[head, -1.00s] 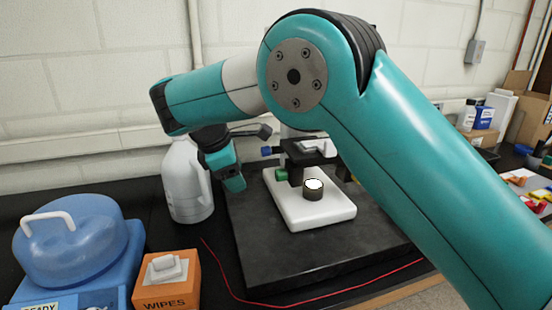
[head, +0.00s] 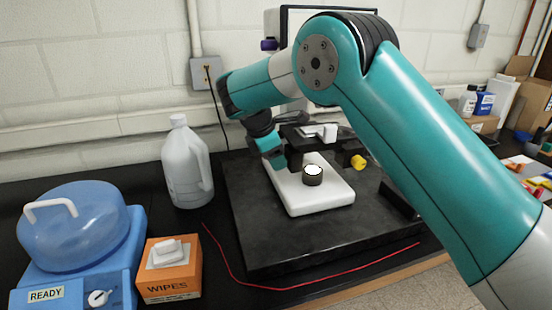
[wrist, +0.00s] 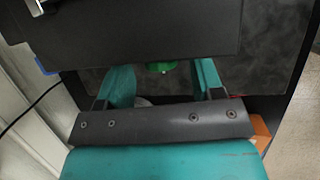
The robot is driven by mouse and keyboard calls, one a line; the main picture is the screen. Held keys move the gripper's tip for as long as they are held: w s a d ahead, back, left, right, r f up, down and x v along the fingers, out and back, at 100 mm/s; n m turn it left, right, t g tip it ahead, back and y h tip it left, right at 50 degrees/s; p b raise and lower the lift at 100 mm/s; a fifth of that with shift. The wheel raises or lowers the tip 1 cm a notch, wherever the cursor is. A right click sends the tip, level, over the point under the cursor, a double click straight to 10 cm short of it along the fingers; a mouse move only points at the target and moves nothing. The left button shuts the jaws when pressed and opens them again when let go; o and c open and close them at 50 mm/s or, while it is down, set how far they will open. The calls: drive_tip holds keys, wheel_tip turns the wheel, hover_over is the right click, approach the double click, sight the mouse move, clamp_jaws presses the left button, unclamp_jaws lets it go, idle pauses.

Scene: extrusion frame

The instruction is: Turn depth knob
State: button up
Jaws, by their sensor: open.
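A microscope with a white base (head: 315,195) and a black stage stands on a dark slab. Which knob is the depth knob, I cannot tell from labels. A green knob (wrist: 160,67) shows in the wrist view, partly under the dark stage (wrist: 140,35), between my finger ends. My gripper (wrist: 163,82) is open, its two teal fingers apart on either side of the green knob. In the head view my gripper (head: 271,155) is at the left side of the microscope and hides the green knob. A yellow knob (head: 358,161) is on the microscope's right side.
The dark slab (head: 270,240) has free room in front. A white jug (head: 187,165) stands close left of my gripper. An orange wipes box (head: 168,272) and a blue domed device (head: 75,235) are at front left. A red cord (head: 300,288) lies along the slab's front.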

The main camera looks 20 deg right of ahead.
drive_tip(key=shift+x, duration=0.8)
drive_tip(key=c, duration=0.9)
drive_tip(key=shift+s+f+b, duration=0.1)
drive_tip(key=shift+b, duration=0.35)
drive_tip(key=shift+f+t+b, duration=0.1)
drive_tip(key=shift+t+b, duration=0.5)
drive_tip(key=shift+b, duration=0.2)
drive_tip(key=t+b, duration=0.2)
drive_tip(key=shift+s+f+m+b, duration=0.1)
drive_tip(key=shift+s+m+b, duration=0.05)
drive_tip(key=shift+m+b, duration=0.2)
drive_tip(key=t+b, duration=0.2)
drive_tip(key=b, duration=0.1)
drive_tip(key=shift+m+t, duration=0.25)
drive_tip(key=shift+t, duration=0.05)
drive_tip(key=shift+r, duration=0.2)
